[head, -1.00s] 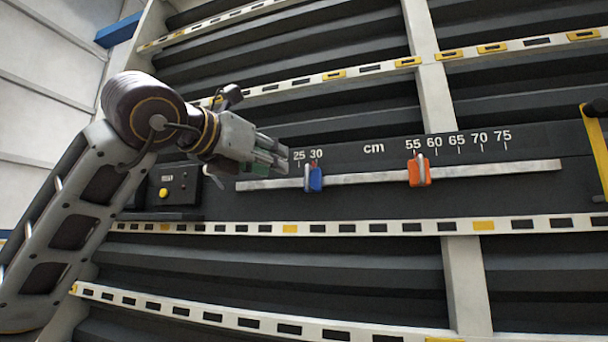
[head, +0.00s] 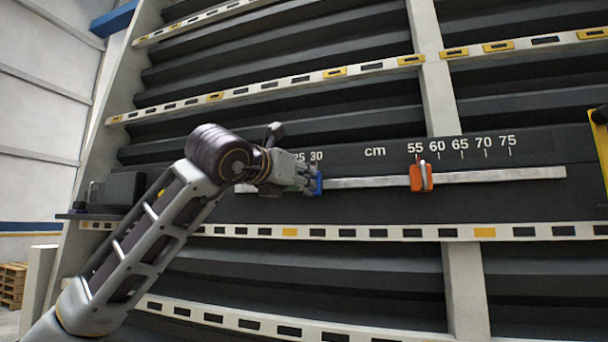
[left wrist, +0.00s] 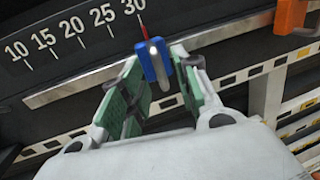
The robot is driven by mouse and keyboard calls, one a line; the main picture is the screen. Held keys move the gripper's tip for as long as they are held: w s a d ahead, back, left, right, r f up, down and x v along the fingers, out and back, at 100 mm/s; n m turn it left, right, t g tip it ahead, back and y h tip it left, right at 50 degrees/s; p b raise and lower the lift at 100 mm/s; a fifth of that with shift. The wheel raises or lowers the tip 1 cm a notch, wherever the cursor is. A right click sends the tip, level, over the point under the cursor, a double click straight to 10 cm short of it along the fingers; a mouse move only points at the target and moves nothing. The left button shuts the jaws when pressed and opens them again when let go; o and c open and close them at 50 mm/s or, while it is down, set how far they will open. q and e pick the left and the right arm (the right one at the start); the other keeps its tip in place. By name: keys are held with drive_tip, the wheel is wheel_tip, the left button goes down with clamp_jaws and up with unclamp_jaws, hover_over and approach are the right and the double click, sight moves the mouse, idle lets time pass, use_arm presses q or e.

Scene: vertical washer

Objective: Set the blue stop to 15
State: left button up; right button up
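The blue stop (left wrist: 157,62) sits on the metal rail (left wrist: 85,84) with its red pointer at about the 30 mark in the left wrist view. In the head view the blue stop (head: 318,184) is partly hidden by my left gripper (head: 308,180). The left wrist view shows my left gripper (left wrist: 165,70) open, its green-padded fingers on either side of the stop, with gaps visible. The 15 mark (left wrist: 45,40) is to the left of the stop along the scale. My right gripper is not in view.
An orange stop (head: 421,177) sits on the same rail near 55 to 60. The rail between the two stops is clear. A dark control box (head: 125,188) is at the left, behind my arm. A yellow part (head: 601,150) stands at the right edge.

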use_arm(q)
drive_tip(key=shift+x, duration=1.05)
clamp_jaws()
